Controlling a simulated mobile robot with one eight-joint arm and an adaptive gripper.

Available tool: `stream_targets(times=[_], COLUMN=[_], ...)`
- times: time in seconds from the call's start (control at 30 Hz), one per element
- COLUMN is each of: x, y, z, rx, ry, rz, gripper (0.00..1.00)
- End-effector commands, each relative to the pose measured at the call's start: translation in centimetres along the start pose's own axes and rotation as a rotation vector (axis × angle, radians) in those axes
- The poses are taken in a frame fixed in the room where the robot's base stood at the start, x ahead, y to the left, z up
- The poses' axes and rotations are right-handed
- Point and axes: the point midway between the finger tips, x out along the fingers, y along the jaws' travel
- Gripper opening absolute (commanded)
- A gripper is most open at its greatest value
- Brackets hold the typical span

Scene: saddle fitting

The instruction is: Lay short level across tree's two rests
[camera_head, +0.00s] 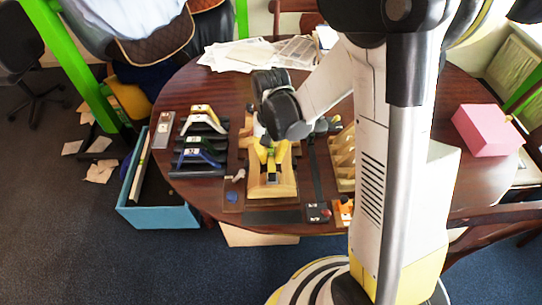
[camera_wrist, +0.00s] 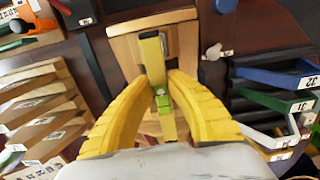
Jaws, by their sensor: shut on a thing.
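The short level (camera_wrist: 155,62) is a narrow yellow-green bar with a bright green vial near its middle. My gripper (camera_wrist: 168,88) has its two yellow fingers shut on it, one on each side. The wooden tree (camera_wrist: 186,42) lies behind the level in the wrist view; in the head view the tree (camera_head: 283,187) stands on the table below my gripper (camera_head: 268,150). Its two rests cannot be made out clearly. I cannot tell whether the level touches the tree.
A rack of dark, blue and green saddle-shaped pieces (camera_head: 200,150) stands left of the tree. Wooden slotted racks (camera_head: 345,160) stand to its right. A blue open bin (camera_head: 160,217) is beside the table's left edge. A pink box (camera_head: 485,130) lies at the right; papers lie at the back.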

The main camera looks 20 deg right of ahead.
Motion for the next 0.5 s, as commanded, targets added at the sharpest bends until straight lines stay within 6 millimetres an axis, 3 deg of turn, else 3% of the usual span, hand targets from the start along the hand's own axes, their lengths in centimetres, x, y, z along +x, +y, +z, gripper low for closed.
stream_targets(times=[0.37,0.4,0.43,0.5], x=[-0.01,-0.01,-0.01,0.0], y=[0.0,0.0,0.0,0.0], z=[-0.01,-0.01,-0.01,-0.01], rx=[0.0,0.0,0.0,0.0], ry=[0.0,0.0,0.0,0.0], rz=[0.0,0.0,0.0,0.0], gripper=[0.0,0.26,0.36,0.39])
